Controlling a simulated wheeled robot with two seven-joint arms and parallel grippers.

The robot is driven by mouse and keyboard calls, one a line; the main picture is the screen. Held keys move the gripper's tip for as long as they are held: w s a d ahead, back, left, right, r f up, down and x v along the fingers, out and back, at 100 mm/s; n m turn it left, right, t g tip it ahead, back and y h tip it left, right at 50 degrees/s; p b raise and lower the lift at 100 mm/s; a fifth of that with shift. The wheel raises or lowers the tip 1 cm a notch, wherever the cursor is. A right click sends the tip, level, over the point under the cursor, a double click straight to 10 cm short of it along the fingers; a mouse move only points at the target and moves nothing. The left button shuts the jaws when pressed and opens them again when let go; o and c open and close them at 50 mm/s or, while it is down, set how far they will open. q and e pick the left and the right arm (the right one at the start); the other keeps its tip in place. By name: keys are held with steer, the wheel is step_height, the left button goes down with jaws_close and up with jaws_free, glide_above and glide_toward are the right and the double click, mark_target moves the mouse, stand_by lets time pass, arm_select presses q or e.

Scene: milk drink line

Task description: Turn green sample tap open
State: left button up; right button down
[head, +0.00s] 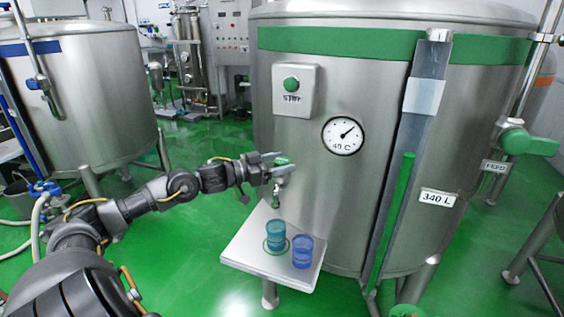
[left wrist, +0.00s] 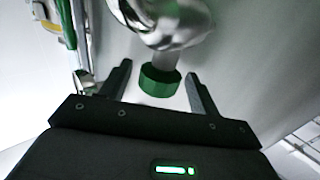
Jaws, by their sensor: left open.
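The green sample tap (head: 282,161) sits low on the front of the large green-banded steel tank (head: 330,210). Its spout points down above the small shelf. My left gripper (head: 279,170) is at the tap, coming in from the left. In the left wrist view, the green tap knob (left wrist: 160,82) is between the two open fingers of my left gripper (left wrist: 158,85), with a gap visible on both sides. The shiny metal tap body (left wrist: 165,20) is just beyond it. My right gripper is not in view.
A teal cup (head: 275,236) and a blue cup (head: 302,252) stand on the steel shelf (head: 255,258) below the tap. The tank carries a dial gauge (head: 343,136), a green button box (head: 293,90) and a level tube. A green feed valve (head: 525,142) is at right.

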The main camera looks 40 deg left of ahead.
arm_select(q)
steer(key=shift+w+d, duration=0.2)
steer(key=shift+w, duration=0.1)
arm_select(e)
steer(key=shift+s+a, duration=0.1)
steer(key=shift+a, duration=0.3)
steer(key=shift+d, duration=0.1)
